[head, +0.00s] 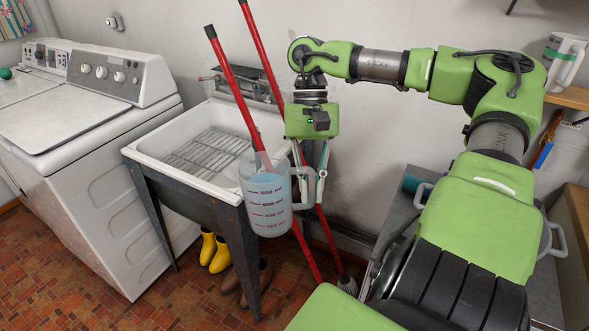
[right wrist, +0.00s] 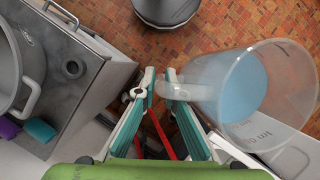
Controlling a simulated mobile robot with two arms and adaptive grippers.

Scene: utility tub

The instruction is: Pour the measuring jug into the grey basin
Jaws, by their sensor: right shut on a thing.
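The clear measuring jug (head: 267,205) has red markings and holds pale blue liquid. It hangs nearly upright in the air in front of the tub's right corner, and it also shows in the right wrist view (right wrist: 245,90). My right gripper (head: 309,190) is shut on the jug's handle; its fingers (right wrist: 161,86) show at the handle in the right wrist view. A round grey vessel with loop handles, perhaps the grey basin (right wrist: 10,65), stands on the worktop. In the head view my right arm hides most of it. My left gripper is not in view.
A white utility tub (head: 140,150) with a wire rack inside stands on a dark frame. Red poles (head: 232,80) lean by it, close behind the jug. Yellow boots (head: 214,252) stand below. A washing machine (head: 110,190) is at left. A grey worktop (right wrist: 95,68) bears the vessel.

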